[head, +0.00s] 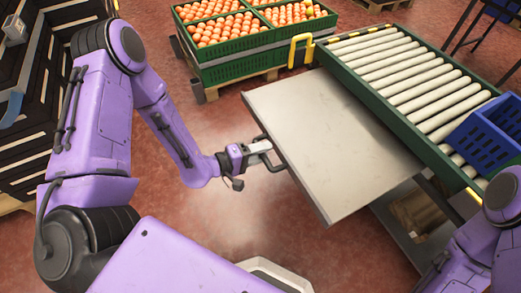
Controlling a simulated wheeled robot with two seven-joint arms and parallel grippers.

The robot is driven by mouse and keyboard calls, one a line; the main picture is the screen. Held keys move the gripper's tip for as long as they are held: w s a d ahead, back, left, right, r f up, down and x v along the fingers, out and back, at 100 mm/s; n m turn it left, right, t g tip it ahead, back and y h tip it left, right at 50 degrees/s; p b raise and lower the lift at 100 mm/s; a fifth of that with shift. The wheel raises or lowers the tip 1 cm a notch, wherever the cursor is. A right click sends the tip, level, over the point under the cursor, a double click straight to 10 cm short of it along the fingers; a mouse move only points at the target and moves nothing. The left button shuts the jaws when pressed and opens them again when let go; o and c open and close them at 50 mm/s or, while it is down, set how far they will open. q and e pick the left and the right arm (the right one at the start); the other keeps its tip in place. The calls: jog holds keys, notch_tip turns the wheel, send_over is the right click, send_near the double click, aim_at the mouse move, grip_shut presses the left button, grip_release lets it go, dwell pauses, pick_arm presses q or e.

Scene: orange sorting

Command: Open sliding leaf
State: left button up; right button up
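The sliding leaf (330,140) is a flat grey metal panel that extends to the left from beside the green-framed roller conveyor (400,70). A dark bar handle (272,160) is on its left edge. My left gripper (262,147) is at this handle, with its fingers around or against the bar. The fingers are small here, and I cannot tell whether they are closed on it. My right arm shows at the lower right edge. Its gripper is out of view.
Green crates of oranges (235,45) stand on a pallet at the back. A blue crate (488,133) sits on the rollers at the right. A brown box (418,212) is on a lower shelf under the conveyor. The reddish floor left of the leaf is clear.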

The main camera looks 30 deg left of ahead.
pick_arm(q)
jog(key=p+v, duration=0.2)
jog(key=v, duration=0.8)
jog(key=shift+s, duration=0.25)
jog(key=shift+a, duration=0.15)
